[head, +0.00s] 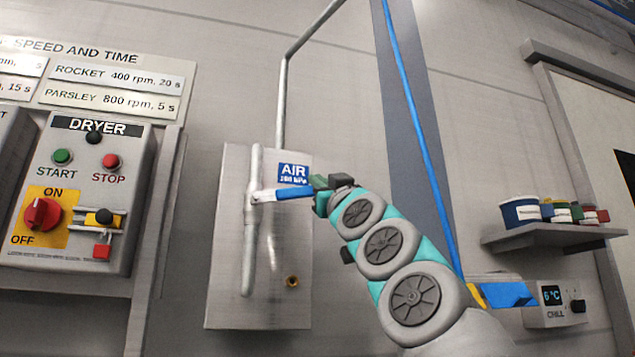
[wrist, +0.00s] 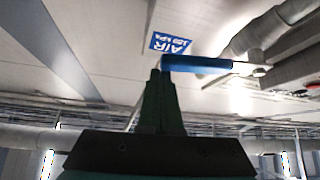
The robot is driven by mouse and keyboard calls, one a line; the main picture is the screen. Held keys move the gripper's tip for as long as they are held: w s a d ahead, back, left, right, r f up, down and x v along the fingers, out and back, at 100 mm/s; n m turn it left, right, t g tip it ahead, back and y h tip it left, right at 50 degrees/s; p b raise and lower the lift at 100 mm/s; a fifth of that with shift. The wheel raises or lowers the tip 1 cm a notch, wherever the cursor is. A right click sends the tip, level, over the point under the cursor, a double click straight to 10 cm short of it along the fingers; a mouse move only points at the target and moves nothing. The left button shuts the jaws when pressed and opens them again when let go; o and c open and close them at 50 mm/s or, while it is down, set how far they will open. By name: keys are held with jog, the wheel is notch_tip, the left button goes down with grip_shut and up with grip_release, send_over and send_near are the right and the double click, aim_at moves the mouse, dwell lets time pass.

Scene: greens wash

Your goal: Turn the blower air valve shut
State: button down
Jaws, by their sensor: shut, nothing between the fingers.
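The blower air valve's lever has a blue grip (head: 292,193) and a metal shank. It lies roughly level, across the upright pipe (head: 249,240) on a steel panel. The blue grip also shows in the wrist view (wrist: 197,64), with its free end at the fingertips. My gripper (head: 317,187) is at the right, free end of the lever. In the wrist view its fingers (wrist: 160,74) are together with nothing between them. I cannot tell whether they touch the grip. The blue AIR label (head: 293,173) is just above the lever.
The dryer box (head: 80,190) with its red knob (head: 42,214) and buttons is on the left. A shelf (head: 555,234) with several tubs and a CHILL control box (head: 556,304) are on the right. A small brass fitting (head: 292,282) sits low on the panel.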

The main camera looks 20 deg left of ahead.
notch_tip(320, 180, down, 2)
jog(key=shift+w+d+f+m+t+h+b, duration=0.15)
jog(key=shift+m+t+h+b, duration=0.1)
jog(key=shift+m+b, duration=0.25)
jog(key=shift+s+f+m+t+h+b, duration=0.15)
jog(key=shift+m+h+b, duration=0.15)
jog(key=shift+b, duration=0.4)
jog(key=shift+w+r, duration=0.1)
notch_tip(320, 180, up, 4)
jog(key=p, duration=0.3)
jog(key=b+v, duration=0.6)
jog(key=v, duration=0.4)
jog(key=shift+a, duration=0.35)
jog(key=shift+s, duration=0.25)
